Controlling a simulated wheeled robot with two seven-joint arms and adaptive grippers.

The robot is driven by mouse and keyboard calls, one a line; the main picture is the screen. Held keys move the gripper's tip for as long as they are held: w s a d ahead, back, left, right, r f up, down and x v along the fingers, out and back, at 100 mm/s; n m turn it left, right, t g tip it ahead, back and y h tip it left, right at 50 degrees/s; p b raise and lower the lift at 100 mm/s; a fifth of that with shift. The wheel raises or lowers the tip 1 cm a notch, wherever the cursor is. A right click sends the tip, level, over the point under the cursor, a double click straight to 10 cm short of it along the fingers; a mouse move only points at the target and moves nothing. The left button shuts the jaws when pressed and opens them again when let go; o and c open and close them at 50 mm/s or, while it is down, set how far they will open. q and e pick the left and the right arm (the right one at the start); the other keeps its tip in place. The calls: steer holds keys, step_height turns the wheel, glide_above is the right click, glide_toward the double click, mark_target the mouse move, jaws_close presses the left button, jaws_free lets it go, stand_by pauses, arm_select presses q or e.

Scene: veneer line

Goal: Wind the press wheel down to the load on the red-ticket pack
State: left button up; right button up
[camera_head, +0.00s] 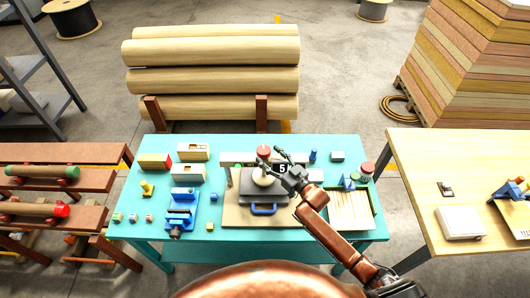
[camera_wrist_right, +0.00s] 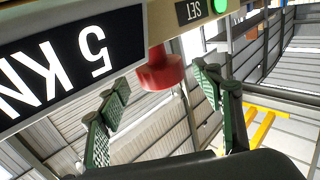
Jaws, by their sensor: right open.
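The press (camera_head: 240,158) stands at the middle of the turquoise table, with a red knob (camera_head: 263,150) on top and a dark plate with a blue handle (camera_head: 263,209) at its front. My right gripper (camera_head: 271,156) is open at the press's upper front. In the wrist view a red knob (camera_wrist_right: 160,72) shows between its spread fingers; contact cannot be told. No red ticket can be made out. My left gripper is out of view.
A box with a red end (camera_head: 152,162), pale boxes and a blue device (camera_head: 181,215) stand left of the press. Logs (camera_head: 210,80) are stacked behind; a wooden table (camera_head: 430,160) stands right.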

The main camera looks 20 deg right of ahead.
steer(key=v, duration=0.8)
steer(key=shift+s, duration=0.25)
steer(key=shift+d+r, duration=0.1)
steer(key=s+d+f+m+g+h, duration=0.25)
steer(key=s+f+g, duration=0.2)
steer(key=s, duration=0.65)
steer(key=s+d+f+m+g+h, duration=0.1)
steer(key=s+d+f+g+h, duration=0.4)
steer(key=s, duration=0.6)
steer(key=s+d+f+m+g+h, duration=0.1)
steer(key=s+d+f+g, duration=0.2)
steer(key=s+f, duration=0.55)
steer(key=s+a+f+g+b, duration=0.1)
steer(key=s+f+b, duration=0.15)
steer(key=f, duration=1.35)
steer(key=s+f+g+b, duration=0.1)
steer(key=s+f+b, duration=0.15)
steer(key=f, duration=1.45)
steer(key=s+f+b, duration=0.4)
steer(key=s+f, duration=1.5)
steer(key=f, duration=0.2)
steer(key=shift+a+n+g+y+b, duration=0.2)
steer(key=shift+n+g+y+b, duration=0.15)
steer(key=shift+n+g, duration=0.1)
